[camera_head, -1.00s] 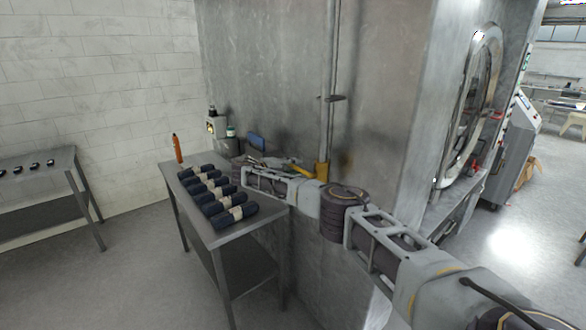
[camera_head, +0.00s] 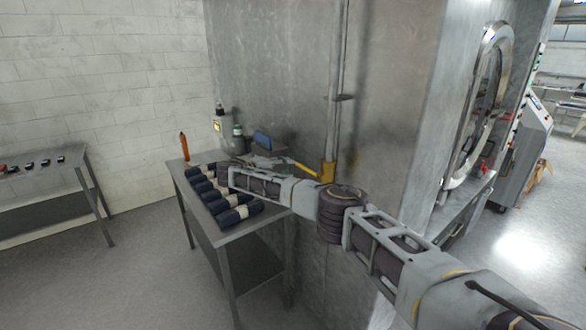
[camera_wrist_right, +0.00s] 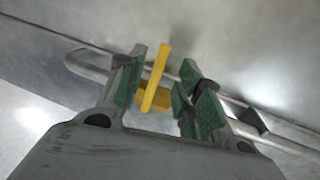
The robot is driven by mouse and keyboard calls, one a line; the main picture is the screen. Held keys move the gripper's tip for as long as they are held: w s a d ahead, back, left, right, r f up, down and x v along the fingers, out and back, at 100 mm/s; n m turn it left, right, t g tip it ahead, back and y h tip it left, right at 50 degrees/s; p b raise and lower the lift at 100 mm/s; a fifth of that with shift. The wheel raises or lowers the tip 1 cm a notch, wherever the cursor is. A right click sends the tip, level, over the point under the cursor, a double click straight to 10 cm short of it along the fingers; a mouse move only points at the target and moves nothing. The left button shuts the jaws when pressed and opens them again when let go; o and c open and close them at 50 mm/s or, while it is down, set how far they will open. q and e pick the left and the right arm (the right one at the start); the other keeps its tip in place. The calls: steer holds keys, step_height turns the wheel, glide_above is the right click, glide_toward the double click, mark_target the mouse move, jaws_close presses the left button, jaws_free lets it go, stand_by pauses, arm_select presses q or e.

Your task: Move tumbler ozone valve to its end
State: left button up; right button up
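The tumbler ozone valve (camera_head: 328,173) is a yellow body with a yellow lever, low on a vertical pipe against the metal wall. Its lever points left in the head view. My right gripper (camera_head: 284,161) is at the lever's left end, partly hidden behind my forearm. In the right wrist view, the gripper (camera_wrist_right: 160,88) is open, with green pads on both sides of the yellow lever (camera_wrist_right: 157,78). Gaps show on both sides, wider on the right. My left gripper is in neither view.
A metal table (camera_head: 232,237) beside the wall holds several dark rolls (camera_head: 222,200) and an orange bottle (camera_head: 184,146). The pipe (camera_head: 336,120) rises above the valve. A round washer door (camera_head: 478,105) is at right.

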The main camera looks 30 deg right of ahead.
steer(key=v, duration=0.5)
stand_by(0.8)
